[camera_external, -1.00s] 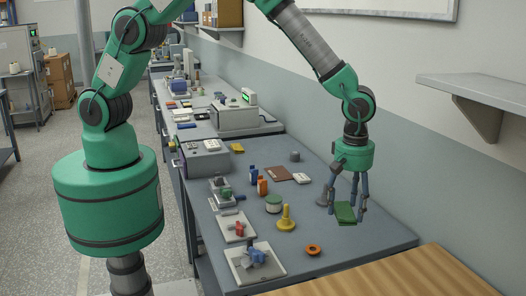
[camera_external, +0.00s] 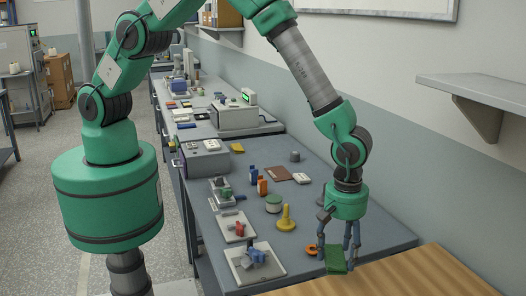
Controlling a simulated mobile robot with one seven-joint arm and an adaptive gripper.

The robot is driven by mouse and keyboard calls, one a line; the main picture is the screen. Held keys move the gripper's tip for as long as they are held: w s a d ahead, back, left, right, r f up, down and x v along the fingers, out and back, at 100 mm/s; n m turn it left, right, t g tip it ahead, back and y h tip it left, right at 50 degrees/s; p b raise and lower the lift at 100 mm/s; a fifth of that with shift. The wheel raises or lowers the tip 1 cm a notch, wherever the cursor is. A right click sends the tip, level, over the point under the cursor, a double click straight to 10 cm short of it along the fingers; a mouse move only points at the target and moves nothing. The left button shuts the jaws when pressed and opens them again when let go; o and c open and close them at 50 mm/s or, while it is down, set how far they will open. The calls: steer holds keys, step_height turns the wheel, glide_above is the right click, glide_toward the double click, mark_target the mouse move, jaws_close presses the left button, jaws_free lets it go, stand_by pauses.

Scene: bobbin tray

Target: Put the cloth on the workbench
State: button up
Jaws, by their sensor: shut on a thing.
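My gripper (camera_external: 339,250) is shut on a folded green cloth (camera_external: 336,262). The cloth hangs from the fingertips over the near right part of the scene, by the grey workbench's (camera_external: 365,225) front edge and the wooden surface (camera_external: 400,275). I cannot tell whether the cloth touches anything below it.
An orange ring (camera_external: 311,249) lies just left of the cloth. A yellow spindle-like piece (camera_external: 287,220) and a green-and-white round container (camera_external: 273,203) stand further left. Trays (camera_external: 240,276) with small parts line the bench's left side. A wall shelf (camera_external: 480,92) juts out at right.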

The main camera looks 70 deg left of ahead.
steer(key=shift+d+f, duration=0.1)
stand_by(0.6)
steer(key=p, duration=0.1)
glide_above(397, 290)
steer(key=shift+f, duration=0.7)
steer(key=shift+s+f, duration=0.1)
steer(key=shift+f, duration=1.7)
steer(key=shift+f, duration=0.15)
steer(key=o, duration=1)
steer(key=shift+r+p, duration=0.2)
steer(key=shift+p, duration=0.1)
